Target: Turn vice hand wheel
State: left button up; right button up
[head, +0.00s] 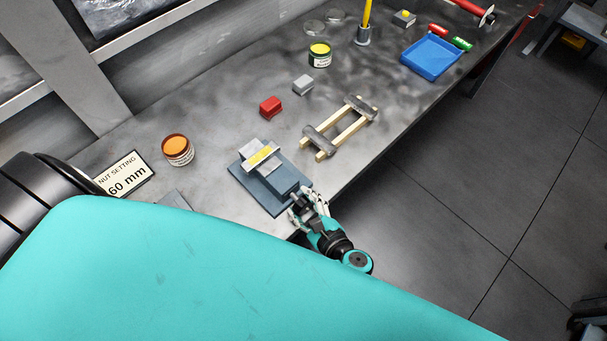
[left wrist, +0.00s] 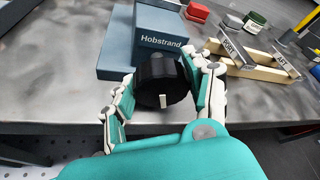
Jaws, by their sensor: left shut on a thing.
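The blue-grey vice (head: 262,186) stands near the front edge of the workbench, with a yellow strip (head: 262,156) at its light grey jaws. In the left wrist view its body (left wrist: 160,40) reads "Hobstrand". The black hand wheel (left wrist: 160,78) is on the vice's near end, with a white mark at its lower rim. My left gripper (head: 303,203) is at that end. Its fingers (left wrist: 163,92) are shut on the wheel from both sides in the left wrist view. In the head view the fingers largely hide the wheel. My right gripper is not in view.
A wooden frame with grey end blocks (head: 340,128) lies right of the vice. An orange-topped jar (head: 177,151) and a "60 mm" sign (head: 124,174) are to the left. A red block (head: 270,106) and a blue tray (head: 431,57) lie farther back. Open floor lies right of the bench.

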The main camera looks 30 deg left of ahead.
pick_arm(q)
jog(key=shift+n+t+b, duration=0.35)
jog(key=shift+n+t, duration=0.05)
jog(key=shift+n, duration=0.4)
jog(key=o, duration=1.2)
jog(key=shift+s, duration=0.1)
jog(key=shift+v, duration=4)
